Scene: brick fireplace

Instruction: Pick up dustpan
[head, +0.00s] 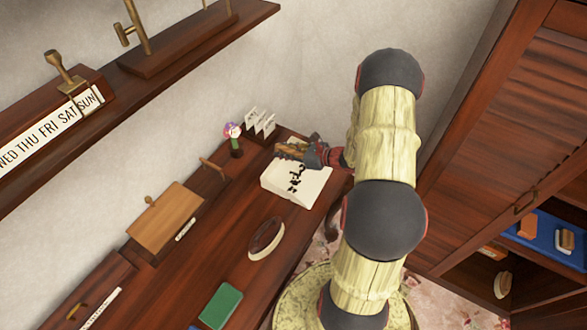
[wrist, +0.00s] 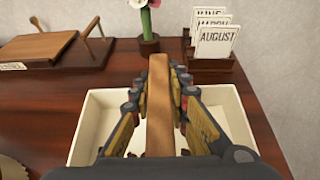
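No piece is plainly recognisable as a dustpan. A brown wooden bar (wrist: 160,110) runs lengthwise between my fingers in the wrist view. My gripper (wrist: 161,78) has its two fingertips close against the sides of this bar and looks shut on it. In the head view my gripper (head: 300,150) is over the back edge of a white box-like thing (head: 312,190) with dark marks on top. The white thing also shows under the bar in the wrist view (wrist: 95,110), with raised walls. I cannot tell whether bar and white thing are joined, or whether the bar is lifted.
Calendar cards (head: 261,122) and a flower in a stand (head: 233,131) are close behind my gripper. An oval brush (head: 267,238), a green book (head: 221,306) and a wooden board (head: 165,215) lie on the desk. A shelf (head: 185,57) overhangs the left; a cabinet (head: 500,120) stands right.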

